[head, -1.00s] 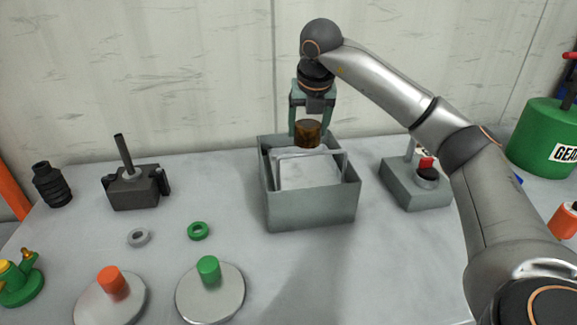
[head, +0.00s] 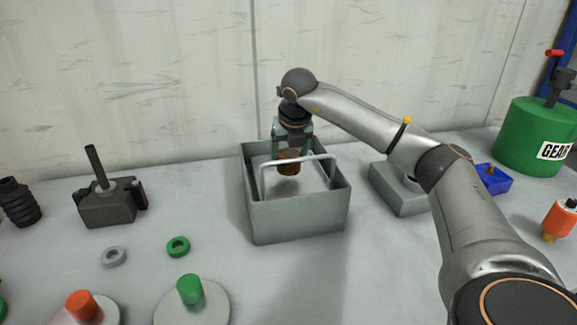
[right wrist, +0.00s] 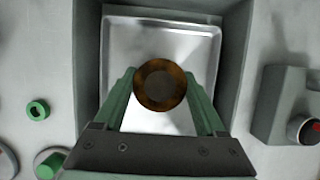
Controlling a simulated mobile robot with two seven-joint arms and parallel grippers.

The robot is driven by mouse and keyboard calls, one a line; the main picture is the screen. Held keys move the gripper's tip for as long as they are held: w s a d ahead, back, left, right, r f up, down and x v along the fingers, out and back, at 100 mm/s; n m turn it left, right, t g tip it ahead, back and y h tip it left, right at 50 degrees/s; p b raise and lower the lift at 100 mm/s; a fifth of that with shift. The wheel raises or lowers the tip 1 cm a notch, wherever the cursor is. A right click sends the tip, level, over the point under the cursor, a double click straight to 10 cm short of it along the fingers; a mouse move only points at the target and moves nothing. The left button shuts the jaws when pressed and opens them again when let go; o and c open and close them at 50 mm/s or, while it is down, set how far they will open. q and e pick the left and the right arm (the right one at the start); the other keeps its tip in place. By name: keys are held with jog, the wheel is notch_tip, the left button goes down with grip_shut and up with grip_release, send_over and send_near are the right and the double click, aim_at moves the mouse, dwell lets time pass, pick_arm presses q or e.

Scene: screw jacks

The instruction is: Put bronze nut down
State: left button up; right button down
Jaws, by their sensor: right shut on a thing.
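The bronze nut (head: 289,167) is a brown, rusty round piece. My right gripper (head: 290,158) is shut on it and holds it inside the upper part of the grey open box (head: 302,222). In the right wrist view the nut (right wrist: 160,86) sits between the green fingers of the gripper (right wrist: 161,92), over a shiny metal tray (right wrist: 128,42) in the box. A gap seems to remain between nut and tray, but contact is hard to tell. My left gripper is not in view.
A grey block (head: 400,190) stands right of the box, and a dark vise-like block (head: 107,204) stands left. A green ring (head: 178,247) and a grey ring (head: 113,257) lie front left. Bench front of the box is clear.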

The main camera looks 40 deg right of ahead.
jog(key=shift+f, duration=1.2)
jog(key=shift+f, duration=0.1)
grip_release()
jog(key=shift+f, duration=0.1)
jog(key=v, duration=1.2)
